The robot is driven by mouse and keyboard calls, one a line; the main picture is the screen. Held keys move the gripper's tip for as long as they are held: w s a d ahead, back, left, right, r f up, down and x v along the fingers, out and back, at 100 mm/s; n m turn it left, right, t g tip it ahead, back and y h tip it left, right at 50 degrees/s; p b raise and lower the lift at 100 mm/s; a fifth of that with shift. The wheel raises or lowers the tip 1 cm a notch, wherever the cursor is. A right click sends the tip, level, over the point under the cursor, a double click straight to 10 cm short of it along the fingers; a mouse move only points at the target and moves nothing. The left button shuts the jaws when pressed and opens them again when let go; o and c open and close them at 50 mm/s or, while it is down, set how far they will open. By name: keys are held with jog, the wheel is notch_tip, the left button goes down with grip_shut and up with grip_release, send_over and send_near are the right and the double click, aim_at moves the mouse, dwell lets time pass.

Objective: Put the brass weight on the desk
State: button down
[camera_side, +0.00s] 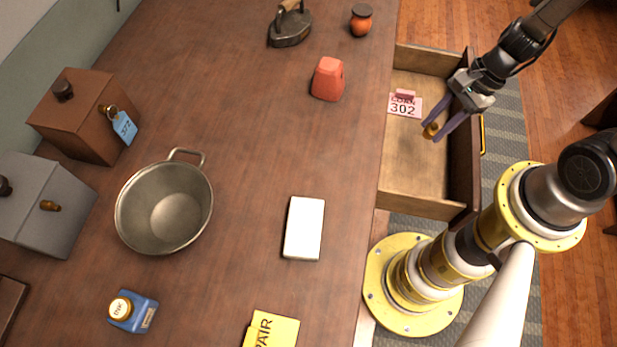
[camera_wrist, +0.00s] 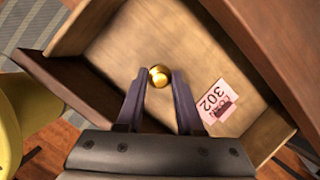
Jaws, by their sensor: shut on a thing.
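The brass weight (camera_side: 431,130) is a small round golden piece between the fingertips of my gripper (camera_side: 434,133). In the wrist view the brass weight (camera_wrist: 158,76) shows at the tips of the two purple-grey fingers of my gripper (camera_wrist: 158,82), which are shut on it. My gripper is over the open drawer (camera_side: 415,178). I cannot tell exactly how high the weight is above the drawer floor. The desk (camera_side: 250,190) is the wide dark wood top to the left of the drawer.
A pink tag marked 302 (camera_side: 404,104) lies in the drawer.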

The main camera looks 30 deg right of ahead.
jog(key=w+a+r+m, duration=0.2)
jog(key=w+a+r, duration=0.6)
jog(key=w+r, duration=0.45)
jog(key=w+a+r+n, duration=0.25)
jog(key=a+r, duration=0.25)
jog(key=a, duration=0.5)
jog(key=g, duration=0.1)
send_near(237, 106)
jog(key=shift+s+a+f+n+h, duration=0.2)
jog(key=shift+a+f+n, duration=0.05)
jog(key=shift+a, duration=0.2)
jog(key=shift+s+a+f+n+h, duration=0.2)
jog(key=shift+a+f, duration=0.05)
jog(key=shift+a, duration=0.25)
jog(key=shift+w+a+f, duration=0.2)
jog(key=shift+w+f, duration=0.05)
jog(key=shift+f, duration=0.2)
jog(key=shift+w+a+f, duration=0.2)
jog(key=shift+w+f, duration=0.1)
jog(key=shift+f, duration=1.5)
jog(key=shift+f, duration=0.15)
